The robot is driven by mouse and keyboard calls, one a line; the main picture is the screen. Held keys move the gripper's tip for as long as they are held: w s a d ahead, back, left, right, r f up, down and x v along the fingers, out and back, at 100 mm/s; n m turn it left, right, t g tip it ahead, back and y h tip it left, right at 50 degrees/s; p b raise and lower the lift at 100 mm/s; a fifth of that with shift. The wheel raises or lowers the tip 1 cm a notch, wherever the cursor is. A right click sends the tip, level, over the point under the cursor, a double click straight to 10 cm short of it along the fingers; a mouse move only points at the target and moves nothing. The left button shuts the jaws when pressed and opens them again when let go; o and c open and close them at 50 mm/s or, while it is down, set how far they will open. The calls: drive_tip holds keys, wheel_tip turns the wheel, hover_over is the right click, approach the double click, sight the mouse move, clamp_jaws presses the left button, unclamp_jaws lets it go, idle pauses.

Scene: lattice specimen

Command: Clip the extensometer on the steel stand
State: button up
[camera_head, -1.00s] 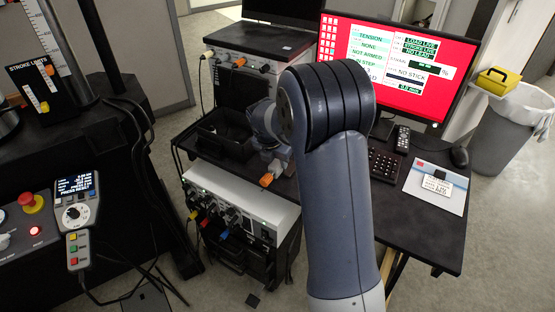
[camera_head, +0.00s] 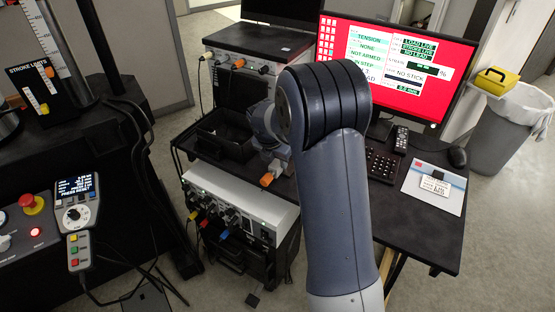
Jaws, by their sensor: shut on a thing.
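My gripper (camera_head: 271,173) is at the end of my arm, left of the arm's big elbow, pointing down over the dark cart. It is small in view and partly hidden by my own wrist. A small orange piece (camera_head: 267,180) shows at its tip, and the gripper appears shut there. I cannot tell whether this is the extensometer or part of the gripper. I cannot make out the steel stand or a clip point; my arm hides part of the cart and desk.
An open black tray (camera_head: 222,136) lies left of my gripper. A grey instrument box (camera_head: 240,205) with knobs and cables is below it. A monitor (camera_head: 385,65) with a red screen, keyboard (camera_head: 382,167) and card (camera_head: 435,186) are at right. A dark test machine (camera_head: 110,170) stands left.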

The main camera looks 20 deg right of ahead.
sight(278, 161)
drive_tip(key=o, duration=1)
drive_tip(key=shift+o, duration=0.4)
drive_tip(key=o, duration=0.4)
drive_tip(key=shift+p+v, duration=2.1)
drive_tip(key=shift+v, duration=0.45)
